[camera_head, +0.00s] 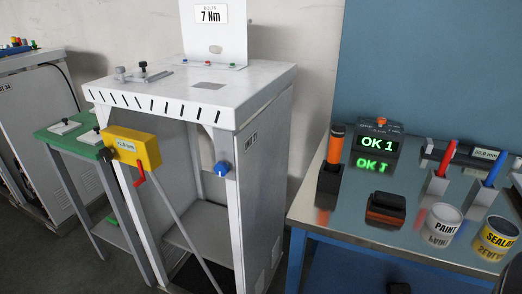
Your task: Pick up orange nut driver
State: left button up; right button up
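The orange nut driver (336,144) stands upright in a black holder (329,180) at the left side of the metal-topped workbench (345,217). Its orange handle with a dark top shows; its lower part is hidden inside the holder. Neither of my grippers can be made out in the head view.
Right of the holder are a display reading "OK 1" (377,142), an orange-black block (386,208), red (449,156) and blue (496,168) tools in stands, and paint (443,224) and sealant (496,238) cans. A white cabinet (266,150) stands left of the bench.

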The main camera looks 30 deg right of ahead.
aim_at(338, 129)
jog(key=u, duration=1.3)
jog(key=k, duration=0.65)
jog(key=z, duration=1.35)
